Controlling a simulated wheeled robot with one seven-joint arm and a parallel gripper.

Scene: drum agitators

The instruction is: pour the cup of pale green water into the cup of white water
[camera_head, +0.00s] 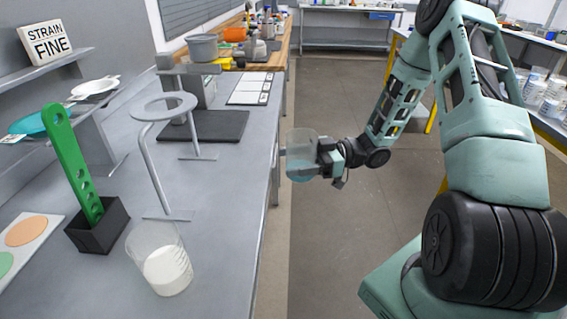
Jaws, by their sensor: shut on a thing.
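My gripper (322,160) is shut on a clear cup (300,148) with a little pale blue-green liquid at its bottom. The cup is roughly upright and hangs over the floor, just right of the bench edge. The gripper's fingers hide part of its right side. A clear cup of white water (166,266) stands on the grey bench at the near end, apart from my gripper, below and to the left of it.
A green paddle (75,165) stands in a black holder (98,228) left of the white cup. A dark mat (208,126) lies farther back. The bench's right edge is clear.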

